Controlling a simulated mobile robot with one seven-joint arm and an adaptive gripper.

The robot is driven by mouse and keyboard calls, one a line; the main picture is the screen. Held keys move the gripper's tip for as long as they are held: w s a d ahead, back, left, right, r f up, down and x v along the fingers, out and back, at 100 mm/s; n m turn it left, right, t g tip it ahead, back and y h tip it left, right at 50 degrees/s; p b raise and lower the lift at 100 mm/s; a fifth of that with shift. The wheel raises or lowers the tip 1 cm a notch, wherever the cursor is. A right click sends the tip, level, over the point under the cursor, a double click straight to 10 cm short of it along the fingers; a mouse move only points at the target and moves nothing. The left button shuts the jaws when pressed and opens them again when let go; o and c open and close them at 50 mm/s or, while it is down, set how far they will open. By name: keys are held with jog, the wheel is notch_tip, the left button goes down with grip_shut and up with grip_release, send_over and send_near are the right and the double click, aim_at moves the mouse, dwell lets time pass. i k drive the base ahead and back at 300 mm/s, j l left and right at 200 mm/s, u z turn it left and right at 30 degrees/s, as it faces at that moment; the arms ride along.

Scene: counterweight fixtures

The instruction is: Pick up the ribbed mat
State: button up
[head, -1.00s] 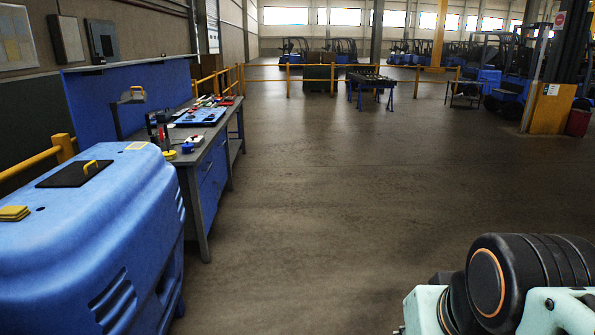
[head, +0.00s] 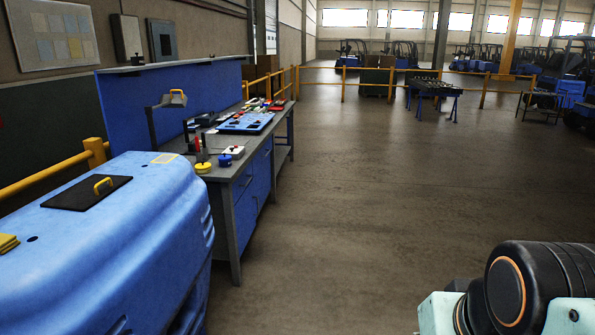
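I cannot make out a thing with clear ribs at this distance. A flat black panel (head: 88,193) with a yellow handle (head: 103,185) lies on top of the blue counterweight-like body (head: 120,240) at the left. A small yellow stack (head: 8,243) lies on the same body, cut off by the left edge. Part of my arm shows at the lower right. My gripper is not in view.
A grey workbench (head: 215,171) with blue drawers stands beyond the blue body. It holds a blue tray (head: 246,123), a yellow round piece (head: 203,167) and small tools. Yellow rails (head: 97,152) run along the left. The floor (head: 390,200) in the middle is clear.

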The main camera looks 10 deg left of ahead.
aim_at(86, 193)
jog(key=i+u, duration=0.15)
jog(key=i, duration=0.4)
jog(key=i+l+u, duration=0.15)
jog(key=i, duration=0.45)
jog(key=i+j+u, duration=0.1)
jog(key=i+u, duration=0.35)
jog(key=i+l+u, duration=0.1)
jog(key=i+u, duration=0.35)
jog(key=i+j+u, duration=0.1)
jog(key=u, duration=0.25)
jog(key=i+u, duration=0.55)
jog(key=u, duration=0.15)
jog(key=i+u, duration=0.4)
jog(key=i, duration=0.35)
jog(key=l+z, duration=0.35)
jog(key=j, duration=0.35)
jog(key=z, duration=0.05)
